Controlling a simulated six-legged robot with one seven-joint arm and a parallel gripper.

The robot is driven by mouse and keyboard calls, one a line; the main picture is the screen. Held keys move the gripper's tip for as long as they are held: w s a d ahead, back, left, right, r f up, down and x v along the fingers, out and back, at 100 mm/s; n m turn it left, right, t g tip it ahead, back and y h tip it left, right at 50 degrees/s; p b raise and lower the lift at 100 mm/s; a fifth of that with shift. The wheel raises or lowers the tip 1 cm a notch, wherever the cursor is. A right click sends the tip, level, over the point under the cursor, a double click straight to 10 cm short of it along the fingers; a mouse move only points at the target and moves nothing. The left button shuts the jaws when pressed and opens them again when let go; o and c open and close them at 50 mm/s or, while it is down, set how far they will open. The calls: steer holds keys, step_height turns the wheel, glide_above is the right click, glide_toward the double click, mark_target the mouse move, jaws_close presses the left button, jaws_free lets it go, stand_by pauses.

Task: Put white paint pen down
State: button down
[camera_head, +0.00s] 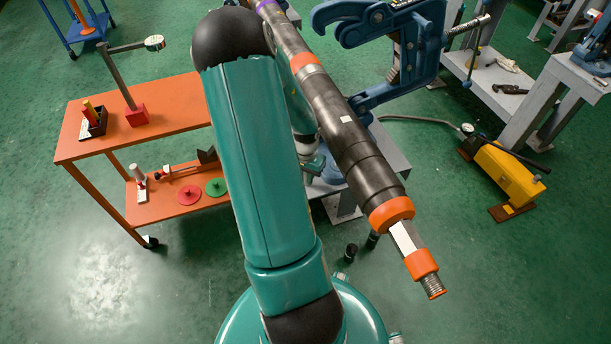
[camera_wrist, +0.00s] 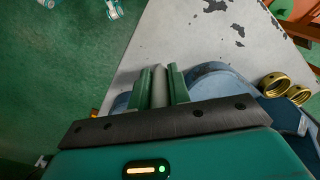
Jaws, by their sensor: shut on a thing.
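In the wrist view, my gripper (camera_wrist: 160,78) has its two green fingers closed on a narrow whitish piece, the white paint pen (camera_wrist: 159,90). Only a short length of the pen shows between the fingers. The gripper is over a worn grey bench top (camera_wrist: 165,32) with chipped paint. I cannot tell whether the pen touches the bench. In the head view, my own arm and the large dark pipe hide most of the gripper, and the pen cannot be made out.
A blue pipe vise (camera_head: 405,50) and the long dark pipe (camera_head: 345,130) stand close to my arm. Brass rings (camera_wrist: 274,84) lie right of the gripper. An orange cart (camera_head: 165,115) stands left, a yellow pump (camera_head: 507,175) right. Green floor is open at lower left.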

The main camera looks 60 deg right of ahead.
steer(key=c, duration=1.3)
jaws_free()
steer(key=shift+f, duration=0.1)
